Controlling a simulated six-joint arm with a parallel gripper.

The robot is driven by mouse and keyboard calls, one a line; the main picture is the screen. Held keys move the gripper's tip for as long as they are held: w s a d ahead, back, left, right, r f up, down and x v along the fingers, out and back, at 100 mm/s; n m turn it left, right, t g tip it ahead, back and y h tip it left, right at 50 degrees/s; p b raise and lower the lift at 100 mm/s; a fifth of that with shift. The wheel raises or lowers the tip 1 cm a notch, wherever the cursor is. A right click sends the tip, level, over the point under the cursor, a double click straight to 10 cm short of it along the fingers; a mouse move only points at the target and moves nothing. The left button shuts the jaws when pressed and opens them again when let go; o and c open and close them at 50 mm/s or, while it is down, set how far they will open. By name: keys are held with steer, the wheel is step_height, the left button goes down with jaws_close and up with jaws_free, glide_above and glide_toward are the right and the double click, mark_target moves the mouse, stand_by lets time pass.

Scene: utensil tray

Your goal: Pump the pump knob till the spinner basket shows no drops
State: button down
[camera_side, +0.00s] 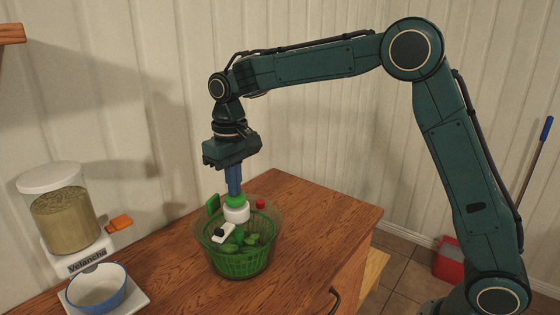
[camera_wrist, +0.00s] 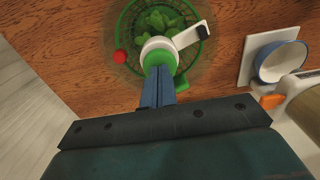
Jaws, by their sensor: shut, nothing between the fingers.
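The salad spinner has a clear bowl with a green spinner basket (camera_side: 240,262) inside, standing on the wooden counter. Green leaves (camera_side: 238,241) lie in the basket, also seen in the wrist view (camera_wrist: 158,20). The pump knob (camera_side: 236,202) is green above a white hub (camera_side: 237,213) with a white arm; in the wrist view the knob (camera_wrist: 160,60) sits under my fingertips. My gripper (camera_side: 235,192) is shut and empty, pointing straight down with its tips at the top of the knob. Drops are too small to make out.
A small red button (camera_side: 260,204) is on the spinner's rim. A dispenser (camera_side: 62,215) with an orange lever (camera_side: 121,222) and a blue-rimmed bowl (camera_side: 97,288) stand to the left. The counter's right edge is near the spinner; bare wood (camera_side: 300,205) lies behind it.

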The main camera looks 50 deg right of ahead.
steer(key=shift+r, duration=1.45)
steer(key=shift+f, duration=0.1)
stand_by(0.6)
steer(key=shift+r, duration=0.25)
step_height(320, 180, up, 7)
steer(key=shift+f, duration=0.15)
stand_by(0.7)
